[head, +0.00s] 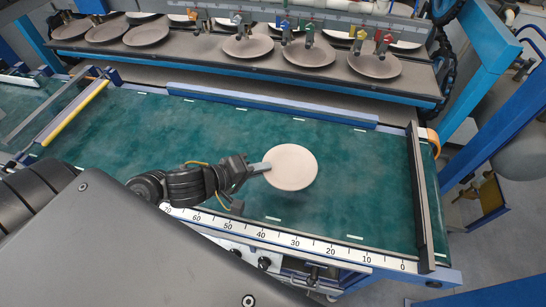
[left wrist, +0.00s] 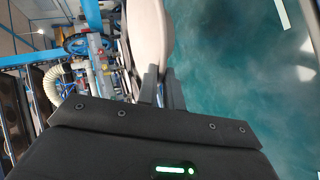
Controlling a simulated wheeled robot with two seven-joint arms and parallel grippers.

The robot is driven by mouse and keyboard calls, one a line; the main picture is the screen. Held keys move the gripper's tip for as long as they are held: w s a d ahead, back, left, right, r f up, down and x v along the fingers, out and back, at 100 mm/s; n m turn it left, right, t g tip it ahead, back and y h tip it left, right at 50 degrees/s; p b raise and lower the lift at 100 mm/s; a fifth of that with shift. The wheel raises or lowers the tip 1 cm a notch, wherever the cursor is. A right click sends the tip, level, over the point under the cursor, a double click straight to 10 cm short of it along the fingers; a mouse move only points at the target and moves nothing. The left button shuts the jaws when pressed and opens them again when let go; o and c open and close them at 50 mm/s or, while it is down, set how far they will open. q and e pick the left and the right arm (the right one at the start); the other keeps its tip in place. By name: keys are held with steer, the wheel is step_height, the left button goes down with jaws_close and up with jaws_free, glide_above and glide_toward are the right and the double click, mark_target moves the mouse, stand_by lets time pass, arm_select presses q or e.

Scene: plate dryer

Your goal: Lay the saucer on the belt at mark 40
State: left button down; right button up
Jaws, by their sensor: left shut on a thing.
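The saucer (head: 293,168) is a pale beige round dish. My left gripper (head: 261,168) is shut on its left rim in the head view. In the left wrist view the saucer (left wrist: 150,35) shows edge-on at the top, between the two dark fingers (left wrist: 161,88). The saucer is over the green belt (head: 225,130); I cannot tell whether it touches the belt. The mark 40 (head: 262,236) is on the white scale along the belt's near edge, below and left of the saucer in the head view. My right gripper is not in view.
A raised shelf (head: 215,58) behind the belt carries several similar saucers under coloured clips. A blue rail (head: 270,105) runs along the belt's far edge. A dark bar (head: 419,200) crosses the belt's right end. The belt right of the saucer is clear.

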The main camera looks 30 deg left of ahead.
arm_select(q)
steer(key=w+a+f+b, duration=0.2)
steer(key=w+b, duration=0.1)
steer(key=w+a+f+b, duration=0.2)
steer(key=w+f+b, duration=0.1)
steer(key=w+a+f+b, duration=0.2)
steer(key=w+f+b, duration=0.1)
steer(key=shift+w+a+b, duration=0.25)
steer(key=shift+w+b, duration=0.05)
steer(key=shift+w, duration=0.05)
steer(key=shift+w+a+f, duration=0.25)
steer(key=shift+w+f, duration=0.1)
steer(key=shift+f, duration=0.05)
steer(key=shift+w+a+f, duration=0.1)
steer(key=shift+w+f, duration=0.05)
steer(key=shift+f, duration=0.1)
steer(key=f+b, duration=0.2)
steer(key=f, duration=0.1)
steer(key=shift+w+a+f, duration=0.1)
steer(key=shift+w+f, duration=0.1)
steer(key=shift+f, duration=0.1)
